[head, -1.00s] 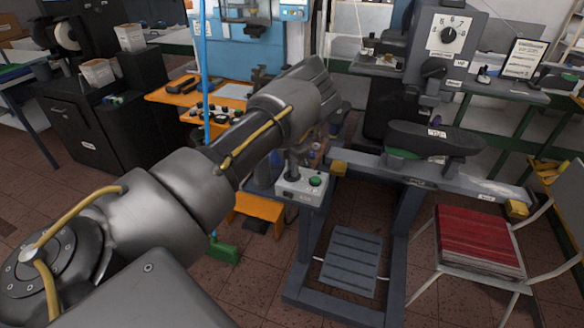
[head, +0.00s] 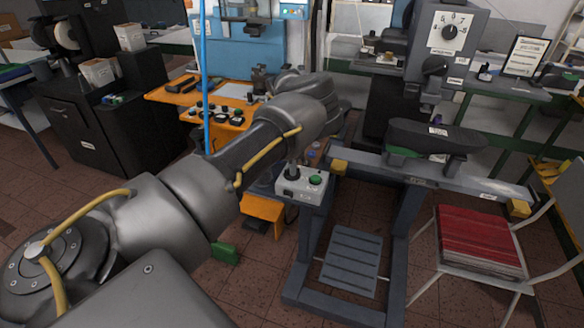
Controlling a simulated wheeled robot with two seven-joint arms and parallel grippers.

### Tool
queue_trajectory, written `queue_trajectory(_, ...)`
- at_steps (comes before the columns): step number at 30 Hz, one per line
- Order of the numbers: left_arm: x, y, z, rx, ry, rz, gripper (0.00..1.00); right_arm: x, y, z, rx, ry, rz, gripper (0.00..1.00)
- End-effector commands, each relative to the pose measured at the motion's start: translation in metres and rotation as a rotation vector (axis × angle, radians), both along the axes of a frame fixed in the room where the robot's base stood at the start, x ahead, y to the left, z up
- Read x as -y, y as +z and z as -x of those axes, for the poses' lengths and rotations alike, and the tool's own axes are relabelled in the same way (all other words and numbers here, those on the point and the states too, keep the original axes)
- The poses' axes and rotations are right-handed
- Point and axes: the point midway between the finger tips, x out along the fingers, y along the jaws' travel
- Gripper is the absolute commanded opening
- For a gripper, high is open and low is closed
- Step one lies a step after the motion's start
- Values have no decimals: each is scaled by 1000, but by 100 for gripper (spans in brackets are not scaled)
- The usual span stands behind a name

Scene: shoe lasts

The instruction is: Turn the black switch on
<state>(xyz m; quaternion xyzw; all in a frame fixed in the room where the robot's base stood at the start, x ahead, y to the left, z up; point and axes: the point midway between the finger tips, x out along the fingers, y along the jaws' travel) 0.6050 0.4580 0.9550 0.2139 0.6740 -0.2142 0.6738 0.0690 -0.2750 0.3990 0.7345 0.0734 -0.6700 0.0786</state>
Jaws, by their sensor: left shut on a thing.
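The light grey control box (head: 310,190) stands on the near left end of the grey bench frame. It carries a green button (head: 315,180) and, to the left of it, the black switch (head: 292,175). My left arm reaches in from the lower left, and its wrist is above the box. My left gripper (head: 292,167) points down at the black switch and is shut on it. The forearm and wrist cover most of the gripper, and the switch's exact angle cannot be read. My right gripper is not in view.
A grey machine with a numbered dial (head: 449,32) and a black knob (head: 434,66) stands behind right. An orange bench (head: 222,106) is behind my arm.

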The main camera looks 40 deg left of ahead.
Motion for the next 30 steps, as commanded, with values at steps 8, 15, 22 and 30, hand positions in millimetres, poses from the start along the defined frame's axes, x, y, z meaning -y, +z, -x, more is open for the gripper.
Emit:
queue_trajectory(8,0,0,0,0,-258,-1,0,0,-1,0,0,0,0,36)
queue_trajectory(15,0,1,0,0,-444,-1,0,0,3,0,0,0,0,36)
queue_trajectory(22,0,1,0,0,-563,-1,0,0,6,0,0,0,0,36)
queue_trajectory(30,0,1,0,1,-628,-1,0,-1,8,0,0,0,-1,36)
